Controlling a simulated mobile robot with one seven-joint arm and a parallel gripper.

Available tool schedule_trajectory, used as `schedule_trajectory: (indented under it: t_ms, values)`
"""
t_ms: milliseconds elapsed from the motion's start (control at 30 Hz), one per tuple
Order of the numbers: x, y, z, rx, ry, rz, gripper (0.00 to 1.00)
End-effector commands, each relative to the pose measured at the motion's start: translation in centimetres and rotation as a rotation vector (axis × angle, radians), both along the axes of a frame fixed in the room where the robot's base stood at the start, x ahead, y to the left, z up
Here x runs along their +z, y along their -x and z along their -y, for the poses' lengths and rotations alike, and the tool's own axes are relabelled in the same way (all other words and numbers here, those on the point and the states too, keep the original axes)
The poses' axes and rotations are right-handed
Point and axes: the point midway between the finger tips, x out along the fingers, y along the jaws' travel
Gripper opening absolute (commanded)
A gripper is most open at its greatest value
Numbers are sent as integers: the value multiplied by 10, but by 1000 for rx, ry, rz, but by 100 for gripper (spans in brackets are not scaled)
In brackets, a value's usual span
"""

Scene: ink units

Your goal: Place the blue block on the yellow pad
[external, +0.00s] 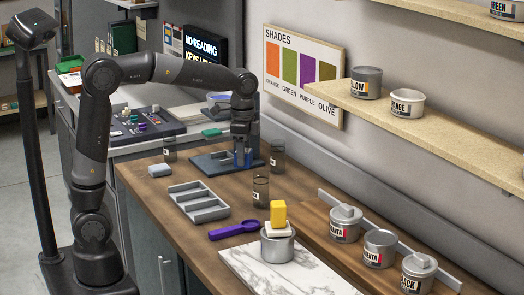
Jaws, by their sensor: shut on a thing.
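My gripper (242,161) points down over a dark grey stand (208,163) at the back of the wooden counter. It is shut on a small blue thing, which looks like the blue block (243,157); the fingers hide part of it. I cannot tell whether the block touches the stand. A yellow block-like piece (278,212) stands upright on a white slab (278,230) on top of a grey metal tin (277,246), nearer the camera and to the right of my gripper. No flat yellow pad can be made out.
Dark glass jars (261,190) stand close around the gripper. A grey compartment tray (198,203) and a purple scoop (233,230) lie in front. A marble slab (300,277) lies under the tin. Labelled tins (379,248) line the right side. A shelf (440,121) juts from the wall.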

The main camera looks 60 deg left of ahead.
Motion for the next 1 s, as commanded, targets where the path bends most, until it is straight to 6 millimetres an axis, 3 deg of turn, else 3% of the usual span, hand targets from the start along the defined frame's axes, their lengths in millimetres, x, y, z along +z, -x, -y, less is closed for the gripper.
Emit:
schedule_trajectory:
  t_ms: [33,267,600,800,1000]
  values:
    - [6,1,21,-52,0,1,19]
    - [31,13,98,-257,0,2,19]
    - [68,58,207,-565,0,2,19]
    - [87,93,258,-724,-1,1,19]
    - [99,118,285,-821,0,1,19]
